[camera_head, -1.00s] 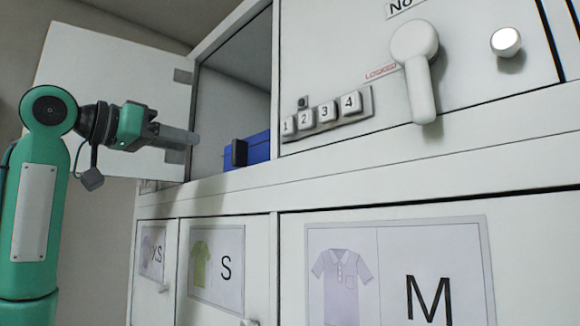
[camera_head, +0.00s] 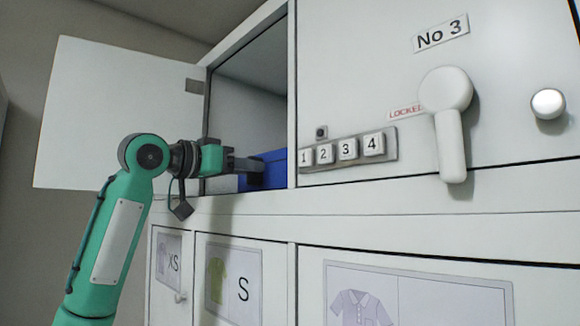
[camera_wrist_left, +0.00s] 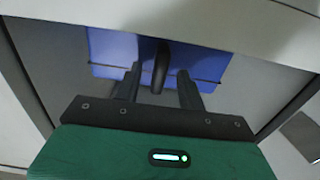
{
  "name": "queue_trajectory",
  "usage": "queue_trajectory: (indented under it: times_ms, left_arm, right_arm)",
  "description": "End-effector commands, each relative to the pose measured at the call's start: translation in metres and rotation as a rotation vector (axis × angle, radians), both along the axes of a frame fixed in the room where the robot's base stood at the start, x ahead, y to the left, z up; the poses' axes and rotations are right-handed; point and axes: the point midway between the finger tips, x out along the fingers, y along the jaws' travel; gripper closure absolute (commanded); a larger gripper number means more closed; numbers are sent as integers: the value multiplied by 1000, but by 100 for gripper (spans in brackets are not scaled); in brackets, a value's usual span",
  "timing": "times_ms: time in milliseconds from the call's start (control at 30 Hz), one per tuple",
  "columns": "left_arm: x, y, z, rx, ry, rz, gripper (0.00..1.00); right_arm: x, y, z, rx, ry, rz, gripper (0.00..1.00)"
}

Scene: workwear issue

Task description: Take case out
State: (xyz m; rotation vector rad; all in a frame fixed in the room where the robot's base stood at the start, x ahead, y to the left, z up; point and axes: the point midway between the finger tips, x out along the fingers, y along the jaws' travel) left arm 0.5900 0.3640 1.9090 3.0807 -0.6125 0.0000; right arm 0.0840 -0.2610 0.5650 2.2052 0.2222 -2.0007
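The blue case (camera_head: 272,168) lies inside the open upper-left compartment (camera_head: 240,100), partly hidden by my left gripper and the compartment's side wall. In the left wrist view the case (camera_wrist_left: 205,62) shows its blue front with a dark handle (camera_wrist_left: 160,66) standing out from it. My left gripper (camera_head: 250,165) reaches into the compartment's mouth. In the left wrist view its two fingers (camera_wrist_left: 158,85) are apart, one on either side of the handle, with gaps visible. My right gripper is not in view.
The compartment's white door (camera_head: 120,115) stands open to the left. To the right is a locked door with a white lever (camera_head: 452,125), number buttons (camera_head: 340,150) and a round knob (camera_head: 548,104). Below are doors with size labels (camera_head: 233,275).

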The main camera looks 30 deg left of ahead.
Motion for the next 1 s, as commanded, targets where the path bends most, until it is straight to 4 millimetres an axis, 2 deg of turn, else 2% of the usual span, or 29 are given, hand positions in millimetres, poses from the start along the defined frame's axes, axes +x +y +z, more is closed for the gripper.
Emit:
queue_trajectory:
  times_ms: [100, 367, 567, 1000]
  left_arm:
    - [7, -3, 1, -1, 0, -1, 60]
    - [9, -3, -1, -1, 0, 0, 60]
    - [8, -3, -1, -1, 0, 0, 99]
    - [8, -3, 1, -2, -1, 0, 100]
  right_arm:
    - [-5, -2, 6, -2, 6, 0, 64]
    - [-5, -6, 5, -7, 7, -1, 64]
    - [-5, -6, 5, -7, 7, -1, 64]
    - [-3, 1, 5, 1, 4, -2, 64]
